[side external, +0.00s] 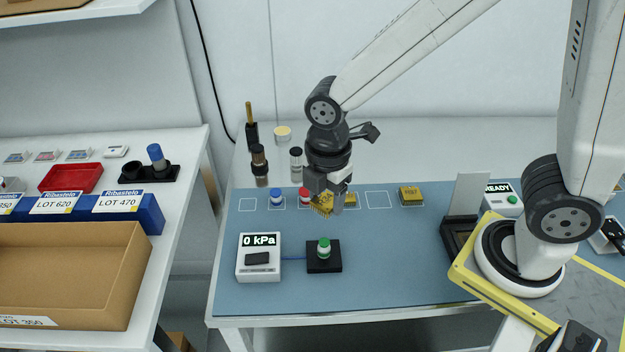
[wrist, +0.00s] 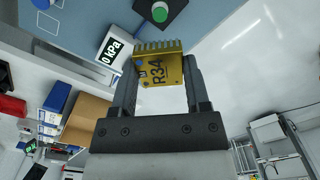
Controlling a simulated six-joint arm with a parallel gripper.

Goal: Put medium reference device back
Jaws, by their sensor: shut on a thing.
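My gripper (side external: 328,194) is shut on a gold, finned device (side external: 321,205). The wrist view shows the device (wrist: 160,72) between the two fingers, with "R34" and a small blue mark on its face. In the side view it hangs near the row of marked squares at the back of the blue mat, partly covered by the fingers. Another gold device (side external: 349,200) shows just right of the gripper, and one more gold device (side external: 410,194) sits farther right. An empty outlined square (side external: 379,200) lies between those two. I cannot tell whether the held device touches the mat.
In front are a 0 kPa gauge (side external: 259,266) and a black block with a green-capped part (side external: 324,249). A READY unit (side external: 502,197) stands right. The mat's middle right is clear.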

